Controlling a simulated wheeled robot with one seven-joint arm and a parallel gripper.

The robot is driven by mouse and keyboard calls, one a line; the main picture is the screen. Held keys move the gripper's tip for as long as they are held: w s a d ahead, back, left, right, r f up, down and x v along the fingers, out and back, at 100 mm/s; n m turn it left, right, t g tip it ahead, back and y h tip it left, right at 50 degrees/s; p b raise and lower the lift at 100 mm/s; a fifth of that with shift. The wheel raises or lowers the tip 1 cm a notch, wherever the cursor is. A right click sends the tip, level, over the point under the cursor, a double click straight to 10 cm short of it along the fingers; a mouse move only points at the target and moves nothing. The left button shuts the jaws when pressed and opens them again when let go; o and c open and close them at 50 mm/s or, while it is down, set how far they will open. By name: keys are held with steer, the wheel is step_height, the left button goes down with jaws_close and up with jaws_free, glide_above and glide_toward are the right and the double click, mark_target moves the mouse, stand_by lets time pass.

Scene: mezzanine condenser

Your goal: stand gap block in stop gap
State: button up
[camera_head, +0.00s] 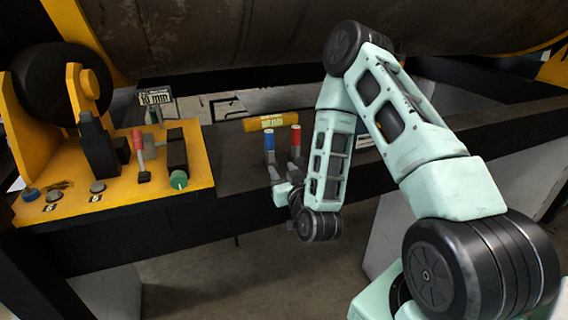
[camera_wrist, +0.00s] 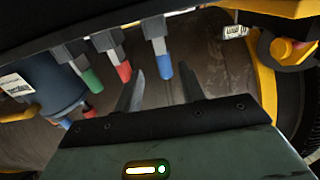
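I cannot tell for sure which piece is the gap block. A blue-topped piece (camera_head: 269,140) and a red-topped piece (camera_head: 295,136) stand upright on the dark ledge. In the wrist view, blue-topped (camera_wrist: 165,70), red-topped (camera_wrist: 123,70) and green-topped (camera_wrist: 92,82) pieces with grey bodies show upside down. My gripper (camera_head: 283,172) is low in front of the ledge pieces. Its two fingers (camera_wrist: 161,88) are apart, with nothing visibly held; the blue-topped piece shows between their tips. The stop gap is not clearly identifiable; dark upright blocks (camera_head: 177,150) stand on the yellow fixture (camera_head: 120,195).
A 10 mm sign (camera_head: 155,98) stands behind the yellow fixture. The fixture also carries a red-handled lever (camera_head: 138,145), a green knob (camera_head: 179,180) and several buttons. A labelled yellow bar (camera_head: 270,121) lies behind the ledge pieces. A large brown cylinder (camera_head: 260,35) spans the back.

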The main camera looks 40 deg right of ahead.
steer(key=shift+s, duration=0.1)
steer(key=w+a+n+g+y, duration=0.1)
steer(key=a+n+g+y, duration=0.55)
steer(key=a, duration=0.95)
steer(key=s+a+r+n+g+y, duration=0.2)
steer(key=s+a+r+g, duration=0.15)
steer(key=s+a, duration=0.5)
steer(key=s+r+n+g+h, duration=0.1)
steer(key=s+r+g, duration=0.2)
steer(key=s, duration=0.7)
steer(key=s+a+r+n+g+h, duration=0.1)
steer(key=s+r+g+h, duration=0.1)
steer(key=s, duration=0.8)
steer(key=shift+s+r+g, duration=0.2)
steer(key=shift+r+g, duration=0.3)
steer(key=shift+g, duration=0.7)
steer(key=shift+a+n, duration=0.1)
steer(key=shift+n, duration=0.15)
